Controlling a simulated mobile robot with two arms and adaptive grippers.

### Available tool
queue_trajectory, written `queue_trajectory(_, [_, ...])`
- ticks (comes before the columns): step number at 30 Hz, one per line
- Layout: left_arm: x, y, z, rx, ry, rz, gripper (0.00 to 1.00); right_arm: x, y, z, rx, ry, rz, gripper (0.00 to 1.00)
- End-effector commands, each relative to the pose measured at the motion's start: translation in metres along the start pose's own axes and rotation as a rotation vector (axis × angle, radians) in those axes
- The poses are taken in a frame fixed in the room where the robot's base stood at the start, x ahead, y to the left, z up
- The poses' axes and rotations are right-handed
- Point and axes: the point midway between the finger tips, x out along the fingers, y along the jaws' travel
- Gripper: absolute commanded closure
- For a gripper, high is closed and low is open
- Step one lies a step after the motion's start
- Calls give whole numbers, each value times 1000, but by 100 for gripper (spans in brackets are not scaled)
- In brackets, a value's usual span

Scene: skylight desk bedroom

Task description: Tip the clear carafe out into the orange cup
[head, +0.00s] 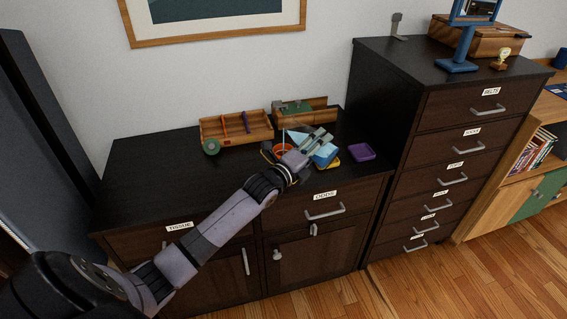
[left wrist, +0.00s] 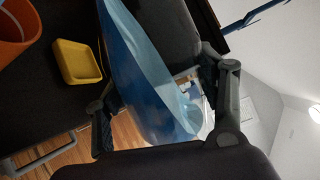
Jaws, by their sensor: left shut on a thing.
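My left gripper (head: 308,147) is shut on a bluish see-through vessel, which I take to be the clear carafe (head: 325,155). In the left wrist view the carafe (left wrist: 150,85) lies between the fingers, with darker blue along one side. It looks tilted in the head view, with a pale blue part to the left of the fingers. The orange cup (head: 283,149) stands on the dark cabinet just left of the gripper, partly hidden by it. The cup (left wrist: 14,32) also shows at the left wrist view's upper left corner. I cannot tell whether anything is pouring. My right gripper is not in view.
A yellow dish (head: 331,164) and a purple dish (head: 362,152) sit to the right of the cup. A wooden wagon-like box (head: 236,130) and another wooden box (head: 318,105) stand behind. A taller drawer unit (head: 400,120) rises on the right. The cabinet top's left part (head: 150,175) is clear.

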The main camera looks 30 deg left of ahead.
Motion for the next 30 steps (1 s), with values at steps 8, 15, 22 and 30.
queue_trajectory(8, [0, -3, 1, 1, -1, -6, 85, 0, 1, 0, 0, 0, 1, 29])
queue_trajectory(15, [0, -5, 1, -7, -1, -6, 85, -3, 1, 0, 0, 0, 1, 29])
queue_trajectory(22, [0, -6, 2, -29, -1, -5, 85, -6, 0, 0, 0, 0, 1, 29])
queue_trajectory(30, [0, -6, 2, -29, -1, -5, 85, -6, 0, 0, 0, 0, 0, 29])
